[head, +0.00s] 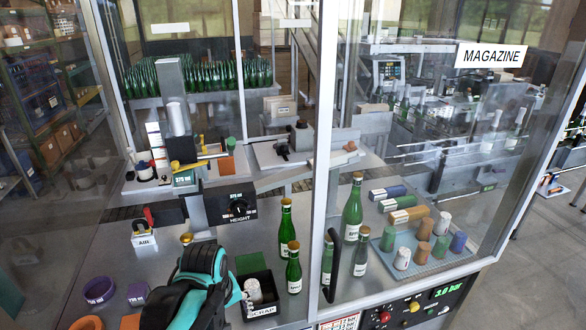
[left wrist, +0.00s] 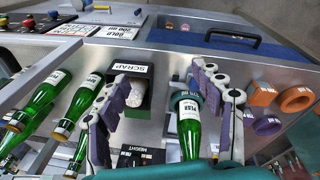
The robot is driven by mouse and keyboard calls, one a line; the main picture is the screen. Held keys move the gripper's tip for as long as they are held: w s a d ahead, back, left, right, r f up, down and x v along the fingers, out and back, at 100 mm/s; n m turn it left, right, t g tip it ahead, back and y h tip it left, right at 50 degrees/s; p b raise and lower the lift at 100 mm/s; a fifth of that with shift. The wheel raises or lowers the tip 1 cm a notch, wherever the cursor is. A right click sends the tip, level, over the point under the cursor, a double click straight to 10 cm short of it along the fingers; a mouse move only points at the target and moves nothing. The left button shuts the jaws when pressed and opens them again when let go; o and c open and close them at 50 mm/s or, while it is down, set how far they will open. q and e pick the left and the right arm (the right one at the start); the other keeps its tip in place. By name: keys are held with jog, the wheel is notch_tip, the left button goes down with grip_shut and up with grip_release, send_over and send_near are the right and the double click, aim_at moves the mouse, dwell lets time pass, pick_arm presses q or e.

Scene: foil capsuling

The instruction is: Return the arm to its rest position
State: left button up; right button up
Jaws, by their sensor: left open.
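My left gripper (head: 228,288), teal and black, is low in the head view beside the black scrap bin (head: 262,296); its fingers are mostly hidden there. In the left wrist view the left gripper (left wrist: 164,80) has its two grey-purple fingers spread wide apart. A green bottle (left wrist: 190,140) with a white label shows between the fingers; I cannot tell how far beyond them it is. In the head view a gold cap (head: 186,238) shows just behind the gripper. My right gripper is not in view.
Green bottles (head: 293,270) stand right of the scrap bin, near a glass door post (head: 322,150). A height unit (head: 238,207) stands behind. Purple (head: 99,290) and orange (head: 87,323) rings lie at left. A tray (head: 448,262) of coloured capsules is at right.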

pick_arm(q)
jog(key=s+a+f+m+t+b, duration=0.1)
jog(key=s+f+m+t+b, duration=0.1)
jog(key=f+b, duration=0.4)
jog(key=s+a+f+m+t+b, duration=0.2)
jog(key=s+f+m+t+b, duration=0.1)
jog(key=f+b, duration=0.3)
jog(key=shift+s+f+m, duration=0.6)
jog(key=shift+s+m, duration=0.2)
dwell(0.5)
